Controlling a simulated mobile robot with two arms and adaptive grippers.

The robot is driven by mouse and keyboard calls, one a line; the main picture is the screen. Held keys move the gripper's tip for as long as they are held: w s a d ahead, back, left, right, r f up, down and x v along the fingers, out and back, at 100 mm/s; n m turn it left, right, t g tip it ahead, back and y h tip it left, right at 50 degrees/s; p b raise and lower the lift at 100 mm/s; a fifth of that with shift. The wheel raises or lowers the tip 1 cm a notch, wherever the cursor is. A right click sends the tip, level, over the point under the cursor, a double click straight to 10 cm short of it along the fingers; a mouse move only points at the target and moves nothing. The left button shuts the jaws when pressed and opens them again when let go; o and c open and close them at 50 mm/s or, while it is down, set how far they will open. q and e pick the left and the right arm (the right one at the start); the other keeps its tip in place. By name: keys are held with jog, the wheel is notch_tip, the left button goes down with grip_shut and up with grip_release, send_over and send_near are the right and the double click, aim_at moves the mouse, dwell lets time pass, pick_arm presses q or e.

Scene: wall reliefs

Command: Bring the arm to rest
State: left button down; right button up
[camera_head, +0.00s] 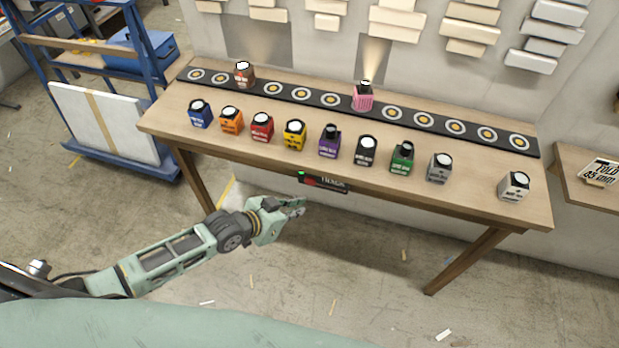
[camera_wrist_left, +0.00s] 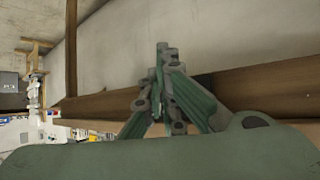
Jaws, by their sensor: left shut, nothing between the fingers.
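My left arm reaches in from the left in the head view. Its gripper (camera_head: 297,207) is shut and empty, in the air in front of the table's near edge and below the level of the top. In the left wrist view the gripper's fingertips (camera_wrist_left: 165,50) are together, with a wooden table beam (camera_wrist_left: 265,95) behind them. The wooden table (camera_head: 290,161) stands against the wall. My right gripper is in neither view.
Several coloured bottles, such as a blue one (camera_head: 200,114) and a white one (camera_head: 514,186), stand in a row on the table. A black strip with ringed spots (camera_head: 424,119) holds a brown bottle (camera_head: 244,74) and a pink bottle (camera_head: 363,96). A blue cart (camera_head: 165,131) stands left.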

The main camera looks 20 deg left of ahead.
pick_arm(q)
jog(key=shift+s+p, duration=0.35)
jog(key=shift+s, duration=0.5)
jog(key=shift+f, duration=0.1)
jog(key=s+a+f+n+g+y, duration=0.1)
jog(key=s+a+f+y, duration=0.15)
jog(key=s+f, duration=0.35)
jog(key=s+a+f+n+g+y, duration=0.1)
jog(key=s+a+f, duration=0.25)
jog(key=f, duration=0.55)
jog(key=s+a+f+n+g+y, duration=0.1)
jog(key=s+a+f, duration=0.3)
jog(key=f, duration=0.3)
jog(key=s+d+f+g, duration=0.1)
jog(key=s+f, duration=0.4)
jog(key=s, duration=0.7)
jog(key=s+d+f+n+g+y, duration=0.1)
jog(key=s+f+g, duration=0.2)
jog(key=s, duration=0.9)
notch_tip(320, 180, down, 3)
jog(key=shift+s+d+r+g+b, duration=0.1)
jog(key=shift+s+d+g+b, duration=0.1)
jog(key=shift+s+g+b, duration=0.2)
